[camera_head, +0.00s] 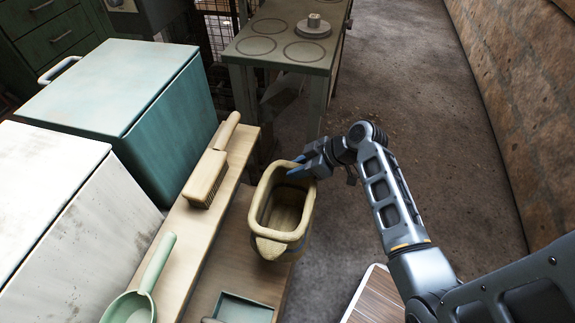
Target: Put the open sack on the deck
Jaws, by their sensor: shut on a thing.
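The open sack (264,243) is a tan, deep container with a thick rolled rim and an open top. It is upright, over the right edge of the low wooden bench; I cannot tell whether it rests on it. My gripper (297,172) is shut on the far right part of its rim, with blue fingertips at the edge. A slatted wooden surface with a pale border (372,300) shows at the bottom, right of the sack, and looks like the deck. It is partly hidden by my arm and cut off by the frame.
A brush (208,172) and a green scoop (140,300) lie on the raised wooden ledge at left. A small dark green tray (243,308) is in front of the sack. Teal (150,110) and white (50,210) boxes stand left. A table (275,50) stands behind. Floor at right is clear.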

